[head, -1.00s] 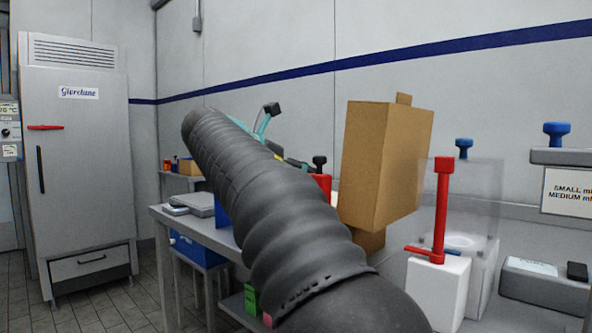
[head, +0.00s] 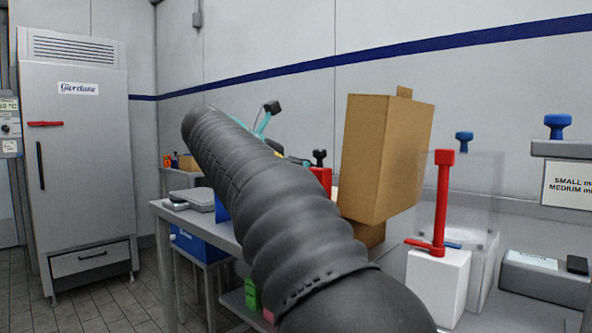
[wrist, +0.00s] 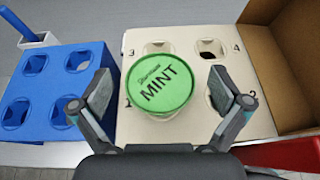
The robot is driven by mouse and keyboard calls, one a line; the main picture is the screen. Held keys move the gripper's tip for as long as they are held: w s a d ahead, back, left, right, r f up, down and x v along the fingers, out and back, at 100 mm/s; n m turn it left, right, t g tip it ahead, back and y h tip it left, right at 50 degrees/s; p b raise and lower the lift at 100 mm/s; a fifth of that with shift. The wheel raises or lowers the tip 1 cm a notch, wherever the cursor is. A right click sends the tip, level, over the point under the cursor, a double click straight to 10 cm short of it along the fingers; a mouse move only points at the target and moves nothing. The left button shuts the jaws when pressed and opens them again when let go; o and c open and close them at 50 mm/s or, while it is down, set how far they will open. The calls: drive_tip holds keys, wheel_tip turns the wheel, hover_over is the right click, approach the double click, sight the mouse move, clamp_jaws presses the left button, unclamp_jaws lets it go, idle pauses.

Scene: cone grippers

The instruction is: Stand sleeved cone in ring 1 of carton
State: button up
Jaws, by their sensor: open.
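A cone with a round green lid marked MINT (wrist: 162,85) is seen from above in the wrist view. It stands over the ring 1 corner of the cream numbered insert (wrist: 185,130) and covers that hole; its sleeve and depth are hidden under the lid. My gripper (wrist: 160,90) is open, one finger on each side of the lid, with visible gaps. Rings 3 and 4 behind it and ring 2 to its right look empty. Brown cardboard of the carton (wrist: 292,70) rises at the insert's right. In the head view my arm hides the gripper and cone.
A blue holder (wrist: 60,90) with several empty holes stands just left of the insert. In the head view, a tall brown cardboard piece (head: 385,160) stands right of my arm, then a white block with a red post (head: 443,200) and a clear box.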

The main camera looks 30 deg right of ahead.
drive_tip(key=v, duration=1.2)
idle(0.4)
